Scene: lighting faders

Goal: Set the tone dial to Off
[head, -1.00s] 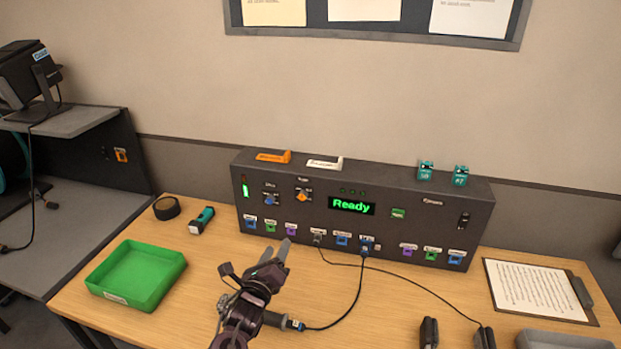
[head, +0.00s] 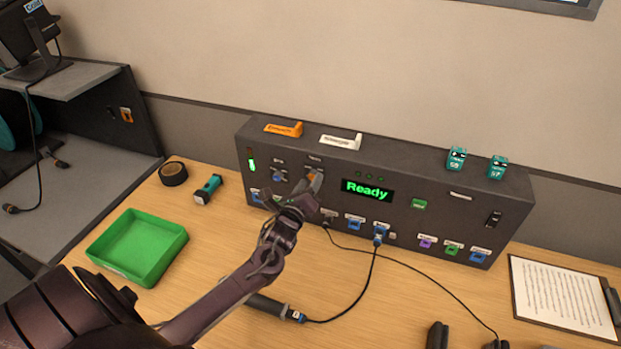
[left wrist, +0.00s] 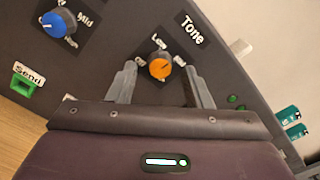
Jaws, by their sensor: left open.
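The tone dial (left wrist: 160,67) is an orange round knob on the dark panel, under a "Tone" label in the left wrist view. Small position labels sit around it; "Low" is readable, the others are partly hidden or blurred. A pale pointer mark shows on the knob, seeming to lean to the upper right. My left gripper (left wrist: 160,72) is open, with one finger on each side of the dial; I cannot tell whether they touch it. In the head view my left gripper (head: 308,187) is at the panel front and partly covers the dial (head: 311,178). My right gripper is not in view.
A blue dial (left wrist: 58,23) sits beside the tone dial. The control box (head: 450,210) has a green "Ready" display (head: 367,190), several coloured buttons and plugged cables. A green tray (head: 138,246), flashlight (head: 207,189) and tape roll (head: 173,173) lie left; a clipboard (head: 563,295) lies right.

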